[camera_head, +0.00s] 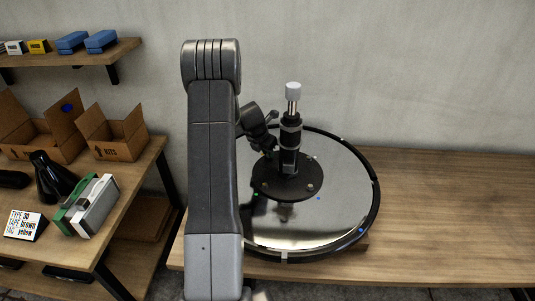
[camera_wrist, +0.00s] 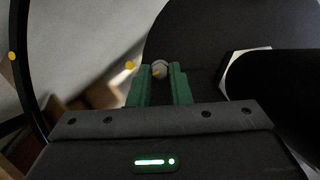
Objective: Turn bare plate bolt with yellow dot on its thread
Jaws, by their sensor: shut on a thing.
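In the wrist view, the green jaws of my gripper (camera_wrist: 160,82) are closed around a small grey bolt head (camera_wrist: 160,66) at the edge of the black round plate. A yellow dot (camera_wrist: 156,73) shows at the bolt, between the fingertips. The bolt's thread is hidden. In the head view, the black plate (camera_head: 285,193) lies on a shiny round base (camera_head: 340,205) with a black rim and carries a central post (camera_head: 290,138) with a pale top. Small bolt heads show on the plate. My gripper's fingertips are hidden there behind my arm and the post.
A wooden bench (camera_head: 450,215) is clear at right. A left table holds boxes (camera_head: 115,138), a black bottle and a type card (camera_head: 25,225).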

